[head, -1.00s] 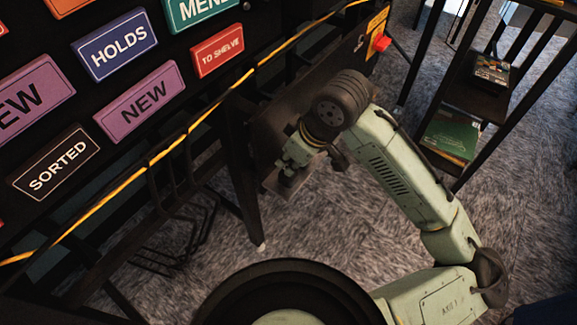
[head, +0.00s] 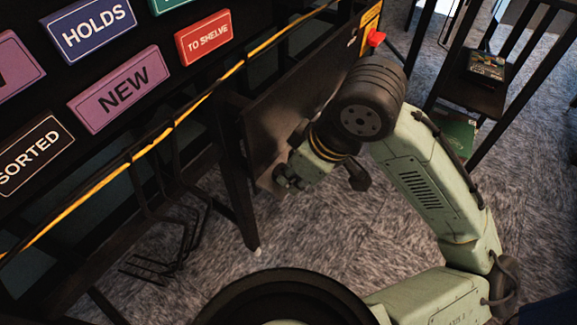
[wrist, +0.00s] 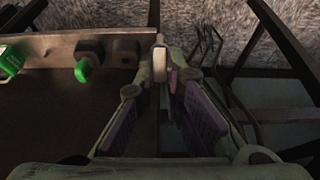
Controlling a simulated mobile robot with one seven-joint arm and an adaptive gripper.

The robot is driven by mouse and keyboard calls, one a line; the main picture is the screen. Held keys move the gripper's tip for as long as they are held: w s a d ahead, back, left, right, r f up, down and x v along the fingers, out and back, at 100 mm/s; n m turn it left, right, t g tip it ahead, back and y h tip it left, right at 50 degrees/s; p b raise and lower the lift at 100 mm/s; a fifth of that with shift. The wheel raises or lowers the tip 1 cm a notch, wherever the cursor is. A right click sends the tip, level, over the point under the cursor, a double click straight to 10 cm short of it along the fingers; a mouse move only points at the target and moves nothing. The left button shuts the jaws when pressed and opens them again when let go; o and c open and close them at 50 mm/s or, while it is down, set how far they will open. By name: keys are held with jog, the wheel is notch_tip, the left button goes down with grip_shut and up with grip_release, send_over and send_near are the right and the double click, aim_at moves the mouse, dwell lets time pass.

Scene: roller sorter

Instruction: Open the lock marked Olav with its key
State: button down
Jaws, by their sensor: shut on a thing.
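My gripper (wrist: 172,72) is shut on a small pale piece (wrist: 159,64) at its fingertips. The fingers hide most of it, so I cannot tell whether it is the Olav key. Left of the fingertips in the wrist view, a row of small blocks, apparently locks, sits along a brown ledge. No name is readable. In the head view my gripper (head: 283,180) is by the lower edge of a dark brown panel (head: 290,105), partly hidden.
The black sorter frame with coloured signs, such as the NEW sign (head: 120,90), fills the left. A yellow cable (head: 150,148) runs along it. A red button (head: 375,38) is beyond the panel. A dark shelf (head: 484,92) stands right. Carpet (head: 330,235) is open below my arm.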

jog(key=s+d+r+b, duration=0.1)
jog(key=s+r, duration=0.4)
jog(key=s, duration=0.3)
jog(key=shift+d, duration=0.35)
dwell(0.4)
jog(key=shift+w+r, duration=0.1)
